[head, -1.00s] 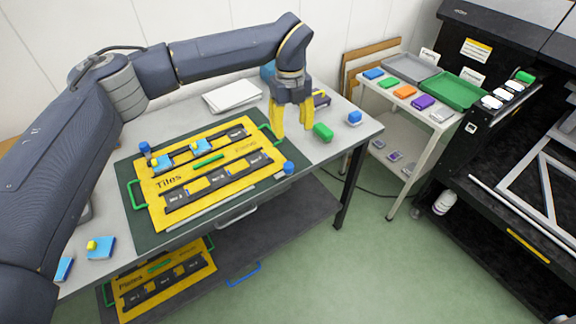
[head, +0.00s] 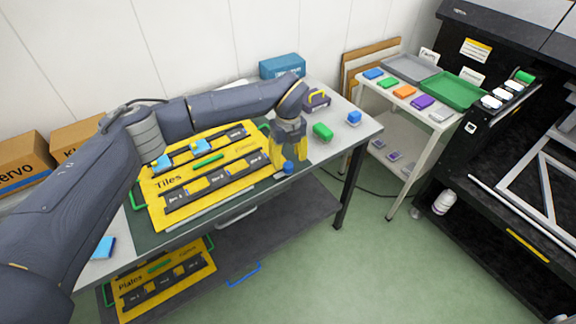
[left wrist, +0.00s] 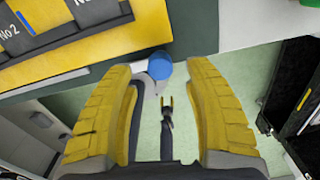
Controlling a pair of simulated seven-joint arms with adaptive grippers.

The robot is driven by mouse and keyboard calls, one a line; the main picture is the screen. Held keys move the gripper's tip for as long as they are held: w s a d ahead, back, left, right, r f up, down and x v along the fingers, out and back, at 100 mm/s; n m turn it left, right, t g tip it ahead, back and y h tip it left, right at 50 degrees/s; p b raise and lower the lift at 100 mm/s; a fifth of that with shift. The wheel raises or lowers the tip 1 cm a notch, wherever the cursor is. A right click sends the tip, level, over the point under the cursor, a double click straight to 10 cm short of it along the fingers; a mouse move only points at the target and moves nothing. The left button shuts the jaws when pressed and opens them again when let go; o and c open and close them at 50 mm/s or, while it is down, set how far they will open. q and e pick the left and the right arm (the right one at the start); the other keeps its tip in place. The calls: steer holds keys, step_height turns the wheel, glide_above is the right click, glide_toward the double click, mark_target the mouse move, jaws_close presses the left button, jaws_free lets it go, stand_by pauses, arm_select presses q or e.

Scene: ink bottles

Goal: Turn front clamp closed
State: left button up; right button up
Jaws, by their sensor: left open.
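The front clamp has a round blue knob (head: 288,168) at the front right corner of the yellow Tiles board (head: 154,215), by the table's front edge. The knob also shows in the left wrist view (left wrist: 160,67), near the tips of my fingers. My left gripper (head: 289,161) points down over this corner. It is open, with one yellow finger on each side of the knob in the wrist view. I cannot tell whether the fingers touch it.
A blue box (head: 282,67) stands at the back. A white cart (head: 447,124) with coloured blocks and trays stands to the right. The floor in front is clear.

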mark_target(288, 165)
arm_select(q)
steer(key=shift+f, duration=1.9)
steer(key=shift+c, duration=0.3)
jaws_close()
